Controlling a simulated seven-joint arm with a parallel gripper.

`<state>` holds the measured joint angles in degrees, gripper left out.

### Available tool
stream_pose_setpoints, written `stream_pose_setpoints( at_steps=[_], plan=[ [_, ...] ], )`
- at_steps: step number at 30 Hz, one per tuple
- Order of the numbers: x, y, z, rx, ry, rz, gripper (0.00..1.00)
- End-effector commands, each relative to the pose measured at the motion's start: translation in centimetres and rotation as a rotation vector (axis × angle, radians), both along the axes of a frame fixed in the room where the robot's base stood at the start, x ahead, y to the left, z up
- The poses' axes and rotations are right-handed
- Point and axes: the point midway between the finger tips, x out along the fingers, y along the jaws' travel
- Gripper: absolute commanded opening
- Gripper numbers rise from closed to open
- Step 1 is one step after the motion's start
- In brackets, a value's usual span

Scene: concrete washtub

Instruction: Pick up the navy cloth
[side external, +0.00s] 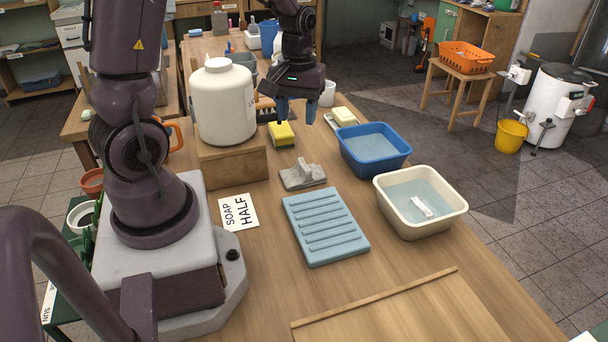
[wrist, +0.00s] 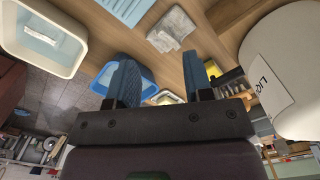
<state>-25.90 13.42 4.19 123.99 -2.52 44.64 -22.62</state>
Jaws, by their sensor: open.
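I see no cloth that is clearly navy in either view. A crumpled grey cloth (side external: 303,175) lies on the wooden table, and it also shows at the top of the wrist view (wrist: 172,28). My gripper (side external: 297,117) is above the table, behind the grey cloth in the side view, pointing down. Its two blue fingers are apart with nothing between them, also in the wrist view (wrist: 155,58).
A blue basin (side external: 349,158) and a cream basin (side external: 385,203), both with water, stand at the right. A ribbed blue board (side external: 325,228) lies in front of the cloth. A large white jug (side external: 221,103) stands on a wooden block at the left.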

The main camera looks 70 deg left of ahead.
Motion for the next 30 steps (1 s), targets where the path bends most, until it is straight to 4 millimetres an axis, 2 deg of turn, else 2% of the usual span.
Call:
stream_pose_setpoints(
  at_steps=[1, 6, 9, 14, 24, 30],
  plan=[
    [0.2, 1.5, -1.8, -0.008, 0.029, 0.099, 0.47],
    [1.4, 5.0, -5.5, 0.008, 0.048, 0.407, 0.47],
    [2.7, 5.8, -5.1, 0.030, 0.001, 0.528, 0.47],
    [3.0, 5.9, -5.4, 0.036, -0.013, 0.621, 0.47],
    [3.0, 5.9, -11.2, 0.034, -0.009, 0.627, 0.47],
    [3.0, 5.9, -12.8, 0.036, -0.012, 0.626, 0.47]
  ],
)
